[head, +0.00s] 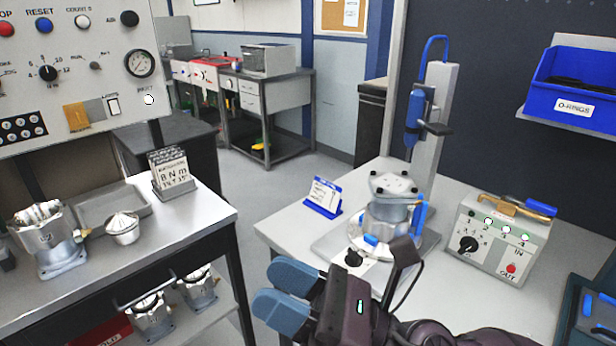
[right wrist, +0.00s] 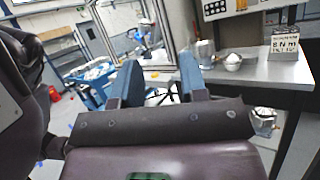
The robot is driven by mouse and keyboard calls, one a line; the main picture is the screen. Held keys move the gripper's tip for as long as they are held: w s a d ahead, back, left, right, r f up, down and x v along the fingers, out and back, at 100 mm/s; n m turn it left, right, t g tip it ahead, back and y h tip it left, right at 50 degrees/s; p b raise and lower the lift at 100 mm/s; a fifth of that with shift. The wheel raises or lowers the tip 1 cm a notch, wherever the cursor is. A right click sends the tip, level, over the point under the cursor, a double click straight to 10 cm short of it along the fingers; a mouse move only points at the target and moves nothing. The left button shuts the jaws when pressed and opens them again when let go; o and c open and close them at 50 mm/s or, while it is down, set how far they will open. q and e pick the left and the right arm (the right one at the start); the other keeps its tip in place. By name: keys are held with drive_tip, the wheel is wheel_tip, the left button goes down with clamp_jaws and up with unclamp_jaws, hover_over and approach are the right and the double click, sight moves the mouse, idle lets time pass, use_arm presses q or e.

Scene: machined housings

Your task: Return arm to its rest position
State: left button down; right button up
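My right gripper (head: 268,288) reaches in from the bottom of the head view, pointing left, in front of the right bench. Its two blue fingers are apart with nothing between them; the right wrist view also shows the gap (right wrist: 160,68). A machined housing with a bolted cover (head: 393,186) stands upright on the fixture on the right bench (head: 500,310), beyond my right gripper. The gripper appears apart from it. My left gripper is not in the head view.
A blue tool (head: 415,115) hangs on a post above the housing. A grey control box (head: 500,240) stands to the right, and a blue sign (head: 323,197) to the left. The left bench (head: 200,215) holds another housing (head: 47,240) and a bowl (head: 122,229). Open floor (head: 262,190) lies between benches.

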drive_tip(key=w+d+f+m+t+h, duration=0.2)
drive_tip(key=w+d+m+t+h, duration=0.4)
drive_tip(key=m, duration=0.6)
drive_tip(key=w+d+f+m+t+h, duration=0.2)
drive_tip(key=d+m+t+h, duration=0.45)
drive_tip(key=m, duration=0.55)
drive_tip(key=d+f+m+g+h, duration=0.2)
drive_tip(key=d+f+m+h, duration=0.7)
drive_tip(key=m, duration=0.3)
drive_tip(key=s+d+f+m+g+h, duration=0.1)
drive_tip(key=s+d+f+m+g, duration=0.2)
drive_tip(key=s+f+m+g, duration=0.25)
drive_tip(key=s+d+f+m+g, duration=0.3)
drive_tip(key=s+f+g, duration=0.1)
drive_tip(key=s+f, duration=0.4)
drive_tip(key=s+d+f+m+g+h, duration=0.1)
drive_tip(key=s+d+f+m+g, duration=0.35)
drive_tip(key=s, duration=0.45)
drive_tip(key=w+a+f+t+y, duration=0.1)
drive_tip(key=w+a+f+t, duration=0.1)
drive_tip(key=w+f+t, duration=0.6)
drive_tip(key=shift+w+f+t, duration=0.25)
drive_tip(key=shift+f+t, duration=0.2)
drive_tip(key=shift+f, duration=0.55)
drive_tip(key=shift+c, duration=0.3)
